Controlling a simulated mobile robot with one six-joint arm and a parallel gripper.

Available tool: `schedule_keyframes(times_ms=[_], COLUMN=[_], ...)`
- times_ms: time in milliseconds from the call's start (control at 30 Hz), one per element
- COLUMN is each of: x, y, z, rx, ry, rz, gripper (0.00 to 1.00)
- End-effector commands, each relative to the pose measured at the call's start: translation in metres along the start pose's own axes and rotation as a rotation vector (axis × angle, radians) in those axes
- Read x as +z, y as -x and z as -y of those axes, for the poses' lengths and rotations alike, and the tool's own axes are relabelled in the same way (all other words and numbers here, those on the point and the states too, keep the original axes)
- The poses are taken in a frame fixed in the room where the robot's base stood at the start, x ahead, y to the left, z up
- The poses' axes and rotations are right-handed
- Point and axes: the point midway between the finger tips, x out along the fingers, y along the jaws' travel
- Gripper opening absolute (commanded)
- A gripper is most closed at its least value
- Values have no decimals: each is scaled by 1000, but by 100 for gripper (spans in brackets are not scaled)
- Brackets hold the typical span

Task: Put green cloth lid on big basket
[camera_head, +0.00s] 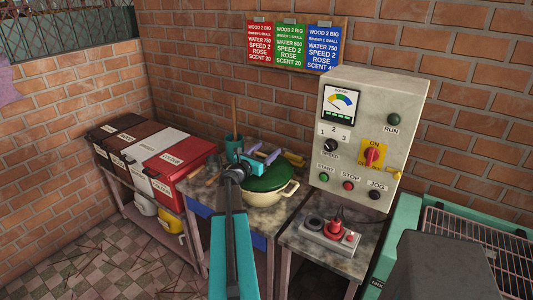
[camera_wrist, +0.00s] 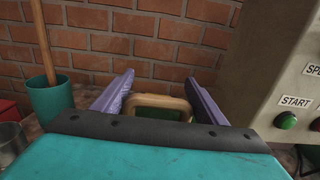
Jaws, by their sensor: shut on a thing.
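The big basket (camera_head: 264,196) is cream, with a loop handle at its right, and stands on the worktop below my gripper. The green cloth lid (camera_head: 268,178) covers its mouth; I cannot tell whether it rests fully on the rim or is slightly above it. My gripper (camera_head: 263,155), with purple fingers, is directly over the lid. In the wrist view my gripper (camera_wrist: 160,100) has its fingers on either side of a tan loop, apparently the handle of the green lid (camera_wrist: 158,113), and is shut on it. The basket is hidden in that view.
A teal cup (camera_wrist: 52,100) with a wooden stick stands left of the gripper. The grey control panel (camera_head: 365,135) rises close on the right, with a small red-button box (camera_head: 330,235) in front. Lidded bins (camera_head: 165,160) stand to the left. A brick wall is behind.

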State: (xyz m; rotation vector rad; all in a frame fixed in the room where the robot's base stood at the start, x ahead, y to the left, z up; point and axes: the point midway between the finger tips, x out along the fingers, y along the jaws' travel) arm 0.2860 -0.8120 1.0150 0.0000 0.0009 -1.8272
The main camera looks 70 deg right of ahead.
Motion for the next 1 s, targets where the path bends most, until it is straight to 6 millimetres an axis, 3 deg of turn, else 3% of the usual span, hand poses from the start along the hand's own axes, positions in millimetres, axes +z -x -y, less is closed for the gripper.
schedule_keyframes(times_ms=[233,700,733,833,1000], x=[-16,-21,-21,-20,-20], y=[0,0,0,0,0], z=[0,0,0,0,0], rx=[-1,0,0,0,0], ry=[0,-1,-1,-1,-1], rz=[0,1,0,0,0], gripper=[26,26,68,84,85])
